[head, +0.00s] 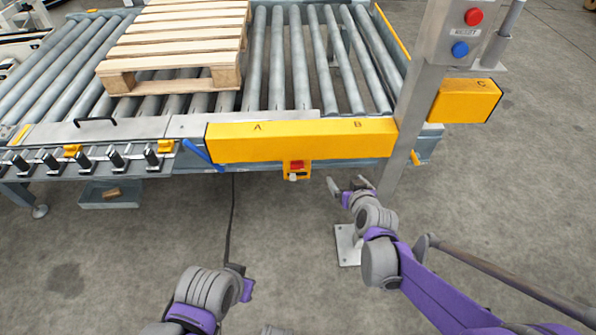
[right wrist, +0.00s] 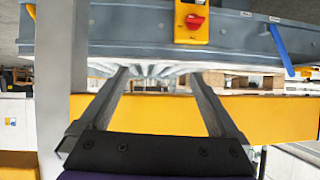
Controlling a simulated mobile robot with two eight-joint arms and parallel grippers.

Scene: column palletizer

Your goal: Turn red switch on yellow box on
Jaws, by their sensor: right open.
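The small yellow box (head: 286,171) hangs under the conveyor's front edge, below the long yellow beam. Its red switch (head: 297,164) faces out; I cannot tell its setting. In the right wrist view the box (right wrist: 182,34) and its red switch (right wrist: 194,22) show at the top, right of centre. My right gripper (head: 346,182) is open and empty, to the right of the box and apart from it. Its two spread fingers also show in the right wrist view (right wrist: 160,74). My left gripper (head: 243,281) is low, left of and below the box; its opening is unclear.
The yellow beam (head: 320,147) marked A and B runs above the box. A grey post (head: 410,115) with a red and a blue button stands to the right. A wooden pallet (head: 180,40) lies on the rollers. The floor in front of the box is clear.

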